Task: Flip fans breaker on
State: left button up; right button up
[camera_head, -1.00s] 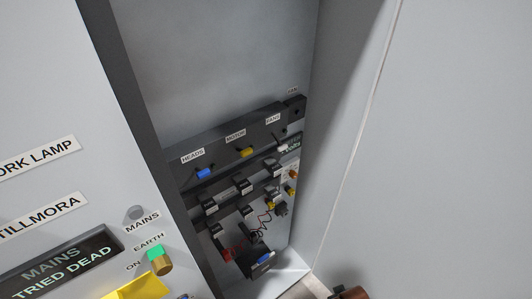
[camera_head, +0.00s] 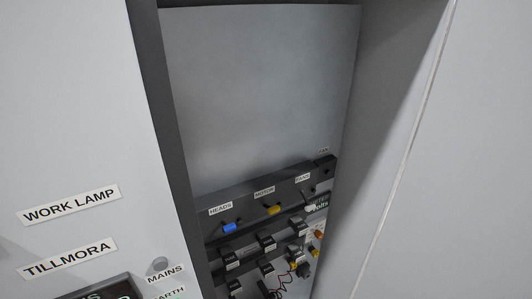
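The fans breaker (camera_head: 310,208) has a pale white lever under the FANS label (camera_head: 303,178), at the right end of the breaker row inside the open cabinet. The blue HEADS breaker (camera_head: 229,228) and the yellow MOTOR breaker (camera_head: 274,210) sit to its left on the same dark rail. The lever positions are too small to tell on or off. Neither of my grippers is in view.
A grey cabinet wall or door (camera_head: 435,170) bounds the right side. A front panel (camera_head: 70,130) with WORK LAMP and TILLMORA labels bounds the left.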

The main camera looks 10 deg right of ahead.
aim_at(309, 207)
jog(key=u, duration=0.8)
jog(key=k, duration=0.7)
jog(key=z, duration=1.15)
